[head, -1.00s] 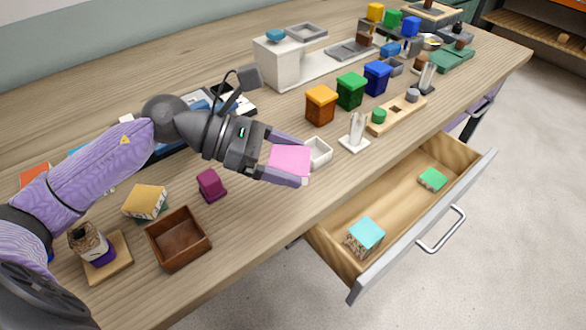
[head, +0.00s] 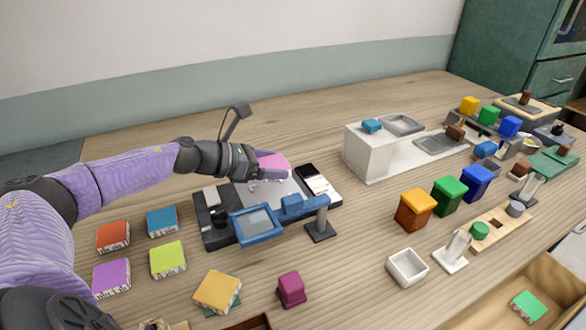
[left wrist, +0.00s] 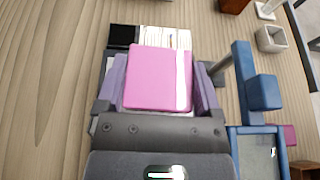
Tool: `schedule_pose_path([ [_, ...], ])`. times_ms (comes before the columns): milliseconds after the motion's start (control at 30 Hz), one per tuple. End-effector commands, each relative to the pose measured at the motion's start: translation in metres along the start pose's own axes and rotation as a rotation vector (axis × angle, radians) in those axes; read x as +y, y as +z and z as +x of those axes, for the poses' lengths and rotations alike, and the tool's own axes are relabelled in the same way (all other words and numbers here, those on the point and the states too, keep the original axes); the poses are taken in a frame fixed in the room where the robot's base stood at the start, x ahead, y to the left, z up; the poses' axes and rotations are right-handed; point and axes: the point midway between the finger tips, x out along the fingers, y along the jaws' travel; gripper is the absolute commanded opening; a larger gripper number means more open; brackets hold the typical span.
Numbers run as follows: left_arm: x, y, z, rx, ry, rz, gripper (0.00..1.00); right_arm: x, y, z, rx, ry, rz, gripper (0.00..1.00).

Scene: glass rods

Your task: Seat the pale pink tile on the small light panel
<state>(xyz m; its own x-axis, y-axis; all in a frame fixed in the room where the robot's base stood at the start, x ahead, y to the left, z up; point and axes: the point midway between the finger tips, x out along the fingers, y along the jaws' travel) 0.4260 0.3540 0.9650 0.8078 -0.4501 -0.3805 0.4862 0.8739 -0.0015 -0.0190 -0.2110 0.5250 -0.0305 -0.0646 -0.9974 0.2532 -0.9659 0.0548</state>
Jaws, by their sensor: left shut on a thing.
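The pale pink tile (head: 274,162) is held in my left gripper (head: 270,172), which is shut on it. In the left wrist view the tile (left wrist: 158,78) fills the space between the two fingers (left wrist: 160,88), with a whitish strip along its right side. The gripper and tile are over the back part of a dark-framed device with a pale grey panel (head: 262,196), apparently the light panel. The tile and hand hide part of this panel, and I cannot tell whether the tile touches it. My right gripper is not in view.
A blue-framed lens (head: 257,224) on a blue arm and post (head: 320,222) stands at the device's front. A black piece and white strips (head: 318,185) lie at its right end. Colored blocks (head: 168,260) lie front left; a white box unit (head: 375,152) stands right.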

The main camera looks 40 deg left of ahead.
Motion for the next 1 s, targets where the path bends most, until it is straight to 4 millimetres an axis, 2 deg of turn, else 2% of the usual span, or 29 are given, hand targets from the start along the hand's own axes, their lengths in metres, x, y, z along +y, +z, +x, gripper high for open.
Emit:
schedule_pose_path([
  [100,0.007,-0.005,-0.002,0.003,0.030,-0.010,0.16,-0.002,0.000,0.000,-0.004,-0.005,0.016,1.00],
  [267,0.007,-0.013,0.002,0.003,0.031,-0.012,0.16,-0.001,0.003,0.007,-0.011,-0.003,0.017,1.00],
  [700,0.007,-0.056,0.019,0.004,0.029,-0.012,0.16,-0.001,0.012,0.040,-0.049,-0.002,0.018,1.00],
  [967,0.007,-0.056,0.019,0.002,0.029,-0.010,0.16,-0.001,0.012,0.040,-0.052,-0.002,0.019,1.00],
  [1000,0.007,-0.056,0.019,0.002,0.029,-0.010,0.87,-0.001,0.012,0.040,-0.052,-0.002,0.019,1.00],
])
